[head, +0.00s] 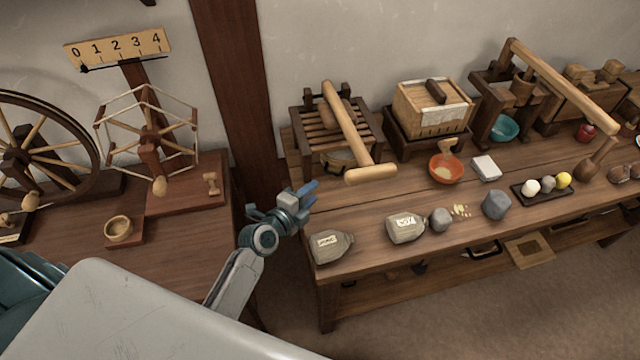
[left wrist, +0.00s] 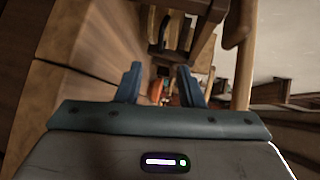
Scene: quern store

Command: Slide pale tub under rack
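The slatted wooden rack (head: 328,126) stands at the back left of the long workbench, with a wooden mallet lying across it. A pale tub (head: 338,159) shows partly below the rack's front; the rack and the mallet hide much of it. My left gripper (head: 312,193) is at the bench's left end, in front of the rack and apart from it. In the left wrist view its two blue fingers (left wrist: 160,82) stand apart with nothing clearly held between them. The tub cannot be made out for certain there. My right gripper is not in view.
Labelled sacks (head: 332,246) (head: 405,228) lie along the bench's front edge. An orange bowl (head: 446,169) and a wooden box (head: 433,108) stand right of the rack. The bench top between rack and sacks is mostly clear. A side table (head: 180,255) stands left.

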